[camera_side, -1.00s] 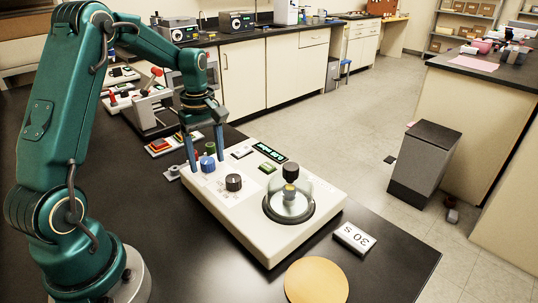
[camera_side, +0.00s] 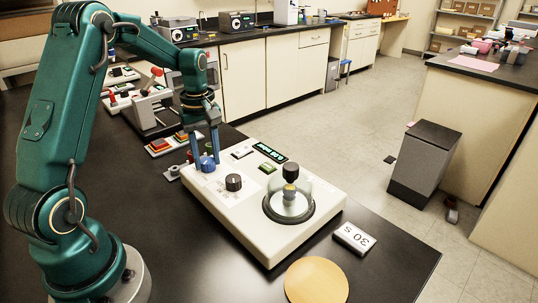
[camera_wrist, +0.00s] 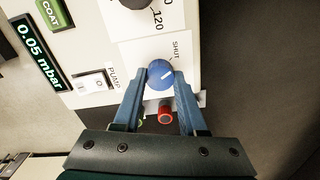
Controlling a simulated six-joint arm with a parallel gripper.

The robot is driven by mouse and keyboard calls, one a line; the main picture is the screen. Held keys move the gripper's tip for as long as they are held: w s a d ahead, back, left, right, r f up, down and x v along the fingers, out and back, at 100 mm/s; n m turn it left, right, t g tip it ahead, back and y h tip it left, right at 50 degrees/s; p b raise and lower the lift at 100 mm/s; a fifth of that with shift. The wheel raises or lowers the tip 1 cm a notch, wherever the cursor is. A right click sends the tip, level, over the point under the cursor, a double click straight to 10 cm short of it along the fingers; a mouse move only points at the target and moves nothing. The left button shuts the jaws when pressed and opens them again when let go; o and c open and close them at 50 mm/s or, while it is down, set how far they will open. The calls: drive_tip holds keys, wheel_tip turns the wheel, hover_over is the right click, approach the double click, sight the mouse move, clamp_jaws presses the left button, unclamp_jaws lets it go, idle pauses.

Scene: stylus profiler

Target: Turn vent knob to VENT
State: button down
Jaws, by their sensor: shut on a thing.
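The blue vent knob (camera_side: 208,163) stands at the back left corner of the beige coater's top. My gripper (camera_side: 206,156) points down there, its two blue fingers shut on the knob's sides. In the wrist view the knob (camera_wrist: 160,78) sits between the fingertips of my gripper (camera_wrist: 161,75). A short white line on it points right and slightly up. The word SHUT (camera_wrist: 175,50) is printed above and right of the knob. No VENT word is readable; that side is partly covered by the fingers.
A white PUMP switch (camera_wrist: 95,82), a 0.05 mbar display (camera_wrist: 38,58) and a green COAT button (camera_wrist: 49,13) are near the knob. A black dial (camera_side: 233,182) and a clear dome (camera_side: 289,201) share the coater top. A red fitting (camera_wrist: 165,114) lies close behind the knob.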

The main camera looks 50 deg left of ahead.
sight(207, 160)
drive_tip(key=m, duration=1.3)
drive_tip(key=shift+d+m, duration=0.1)
drive_tip(key=shift+m, duration=0.3)
idle(0.4)
drive_tip(key=shift+c, duration=2.3)
unclamp_jaws()
drive_tip(key=shift+r, duration=0.1)
drive_tip(key=shift+r, duration=2.45)
